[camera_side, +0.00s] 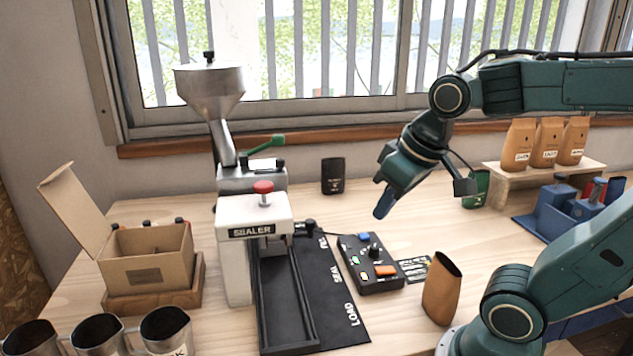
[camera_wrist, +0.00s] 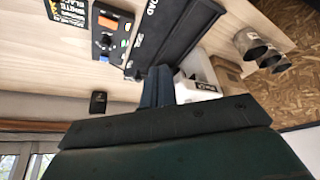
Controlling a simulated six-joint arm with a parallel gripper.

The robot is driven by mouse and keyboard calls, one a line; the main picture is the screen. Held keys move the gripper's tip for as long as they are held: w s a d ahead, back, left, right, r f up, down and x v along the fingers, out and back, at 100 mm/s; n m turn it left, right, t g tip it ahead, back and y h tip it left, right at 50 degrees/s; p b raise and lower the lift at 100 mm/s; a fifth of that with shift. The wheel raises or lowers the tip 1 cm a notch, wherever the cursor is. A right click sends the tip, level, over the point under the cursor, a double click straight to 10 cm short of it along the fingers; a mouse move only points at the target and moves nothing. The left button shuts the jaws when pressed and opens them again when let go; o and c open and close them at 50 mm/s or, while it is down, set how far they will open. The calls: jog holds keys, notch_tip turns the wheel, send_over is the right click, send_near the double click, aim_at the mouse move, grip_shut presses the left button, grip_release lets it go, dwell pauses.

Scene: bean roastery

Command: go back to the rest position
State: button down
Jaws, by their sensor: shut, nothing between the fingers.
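My gripper (camera_side: 383,206) is in the air above the table, to the right of the sealer and above and behind the control box. Its fingers point down and to the left. They are closed together with nothing between them. In the wrist view the dark fingers (camera_wrist: 158,82) show in the middle, also together and empty, and the gripper body hides much of the lower half of that view.
The sealer (camera_side: 254,232) and a metal hopper (camera_side: 209,92) stand left. The control box (camera_side: 371,264) and a brown pouch (camera_side: 441,288) are below. A black pouch (camera_side: 332,176) stands near the window. Shelf bags (camera_side: 518,145) and a blue fixture (camera_side: 556,214) are right.

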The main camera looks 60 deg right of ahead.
jog(key=shift+n+t, duration=0.5)
jog(key=shift+n, duration=0.3)
jog(key=s+a, duration=0.1)
jog(key=s, duration=0.1)
jog(key=s+a, duration=0.1)
jog(key=s, duration=0.1)
jog(key=shift+a+f, duration=0.15)
